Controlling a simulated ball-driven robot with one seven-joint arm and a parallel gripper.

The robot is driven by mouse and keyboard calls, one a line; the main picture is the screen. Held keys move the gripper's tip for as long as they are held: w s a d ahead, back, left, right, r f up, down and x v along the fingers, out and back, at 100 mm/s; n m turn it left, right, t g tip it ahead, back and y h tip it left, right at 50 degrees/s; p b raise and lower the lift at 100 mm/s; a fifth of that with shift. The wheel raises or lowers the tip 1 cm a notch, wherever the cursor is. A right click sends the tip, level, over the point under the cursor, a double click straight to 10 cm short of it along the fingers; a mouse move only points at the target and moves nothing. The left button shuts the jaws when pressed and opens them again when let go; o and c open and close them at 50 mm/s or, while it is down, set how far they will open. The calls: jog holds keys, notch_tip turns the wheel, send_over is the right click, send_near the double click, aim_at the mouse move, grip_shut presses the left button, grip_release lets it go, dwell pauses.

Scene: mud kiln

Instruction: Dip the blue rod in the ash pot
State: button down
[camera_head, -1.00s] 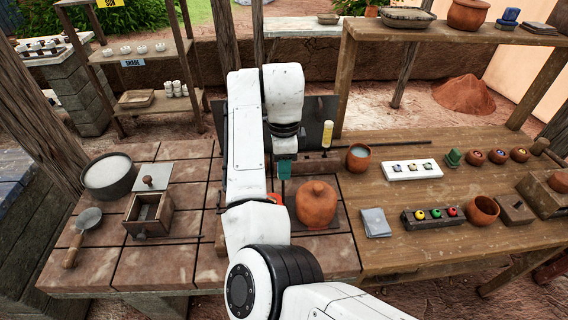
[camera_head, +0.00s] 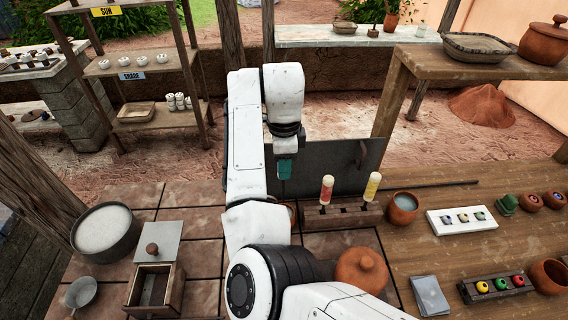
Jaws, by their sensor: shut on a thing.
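My gripper (camera_head: 285,169), a teal end below my white wrist, points down left of a wooden rack (camera_head: 343,215). It is shut, with its fingertips and most of what it holds hidden; no blue rod shows in the rack. A red-marked rod (camera_head: 327,189) and a yellow-marked rod (camera_head: 372,186) stand upright in the rack. A dark round pot (camera_head: 105,230) with pale grey fill stands at the left. A small clay cup (camera_head: 402,208) with greyish fill stands right of the rack. I cannot tell for certain which of these is the ash pot.
A lidded clay jar (camera_head: 361,270) stands in front of the rack. A dark upright panel (camera_head: 335,166) stands behind it. A wooden box (camera_head: 155,287) and a ladle (camera_head: 80,292) are at front left. A white tray (camera_head: 461,220) is at right. Brick tiles between pot and arm are clear.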

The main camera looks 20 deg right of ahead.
jog(key=shift+r+p, duration=0.15)
jog(key=shift+p, duration=0.3)
jog(key=shift+f+b, duration=2.35)
jog(key=shift+f, duration=2.75)
jog(key=shift+r, duration=0.2)
notch_tip(320, 180, up, 8)
jog(key=p, duration=0.6)
jog(key=shift+f+p, duration=0.2)
jog(key=shift+p, duration=0.2)
jog(key=shift+r+p, duration=0.35)
jog(key=shift+r, duration=0.65)
